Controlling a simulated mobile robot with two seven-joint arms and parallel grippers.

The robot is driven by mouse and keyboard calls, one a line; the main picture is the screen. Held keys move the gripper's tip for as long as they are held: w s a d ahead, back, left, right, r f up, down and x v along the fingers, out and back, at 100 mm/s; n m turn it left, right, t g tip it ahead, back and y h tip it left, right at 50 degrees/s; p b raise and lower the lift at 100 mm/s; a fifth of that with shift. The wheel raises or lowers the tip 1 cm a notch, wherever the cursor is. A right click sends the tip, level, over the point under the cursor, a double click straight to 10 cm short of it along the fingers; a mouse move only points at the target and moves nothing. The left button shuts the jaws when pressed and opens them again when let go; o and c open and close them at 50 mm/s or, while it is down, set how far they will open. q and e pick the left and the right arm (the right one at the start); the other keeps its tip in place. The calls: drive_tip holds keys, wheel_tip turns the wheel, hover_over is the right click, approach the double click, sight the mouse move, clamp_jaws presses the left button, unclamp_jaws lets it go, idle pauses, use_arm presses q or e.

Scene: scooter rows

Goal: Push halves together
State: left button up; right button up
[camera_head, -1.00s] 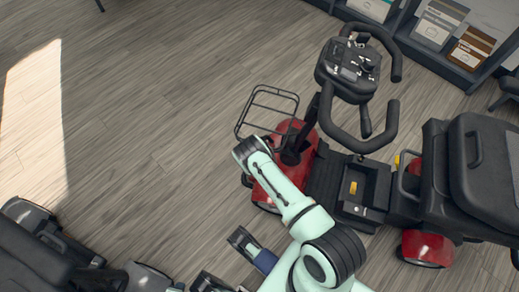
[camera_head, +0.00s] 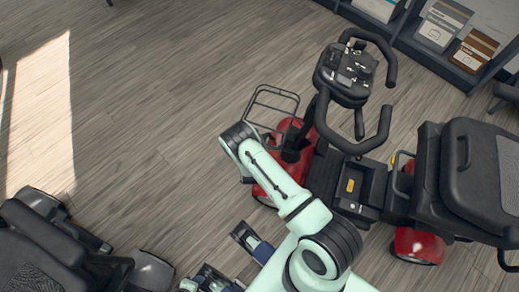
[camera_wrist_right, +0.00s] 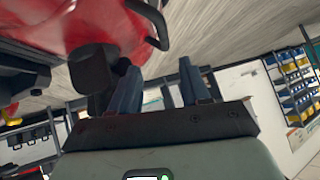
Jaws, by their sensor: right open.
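The red scooter stands at the right of the head view. Its front half (camera_head: 290,138), with the wire basket and the black handlebar column, is left of the rear half (camera_head: 475,165), with the black seat and a red wheel cover. The two are close together; I cannot tell whether they touch, as the joint between them is unclear. My mint arm crosses in front of the front half. In the right wrist view, my right gripper (camera_wrist_right: 158,85) is open, its blue-grey fingers apart, with a dark knob beside the left finger and red bodywork (camera_wrist_right: 75,22) close by.
Another dark scooter seat (camera_head: 40,245) stands at lower left. A low shelf with boxes (camera_head: 443,25) runs along the upper right. Wooden floor (camera_head: 160,120) is clear in the middle and left. In the right wrist view, a rack of bins (camera_wrist_right: 292,90) stands farther off.

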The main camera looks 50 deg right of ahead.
use_arm(q)
drive_tip(key=shift+s+d+r, duration=0.15)
drive_tip(key=shift+s+r, duration=0.05)
drive_tip(key=shift+s, duration=0.1)
use_arm(e)
drive_tip(key=shift+s+a+r, duration=0.2)
drive_tip(key=shift+a+r, duration=0.15)
drive_tip(key=shift+r, duration=0.05)
drive_tip(key=s+a+r+n+g+y, duration=0.2)
drive_tip(key=s+a+n+y, duration=0.4)
drive_tip(key=a, duration=0.5)
drive_tip(key=s+a+r+n+g+y, duration=0.1)
drive_tip(key=s+a+r+n+y, duration=0.15)
drive_tip(key=s+a, duration=0.6)
drive_tip(key=s+a+r+n+g+y, duration=0.1)
drive_tip(key=s+a+r+n+y, duration=0.25)
drive_tip(key=a, duration=0.35)
use_arm(q)
wheel_tip(320, 180, up, 15)
drive_tip(key=s+g+p, duration=0.1)
drive_tip(key=p, duration=1.4)
drive_tip(key=shift+s+d+f+g, duration=0.2)
drive_tip(key=shift+s+d+g, duration=0.1)
drive_tip(key=shift+d, duration=0.15)
use_arm(e)
wheel_tip(320, 180, up, 14)
drive_tip(key=g, duration=0.1)
drive_tip(key=shift+s+a+m, duration=0.3)
drive_tip(key=shift+a, duration=0.15)
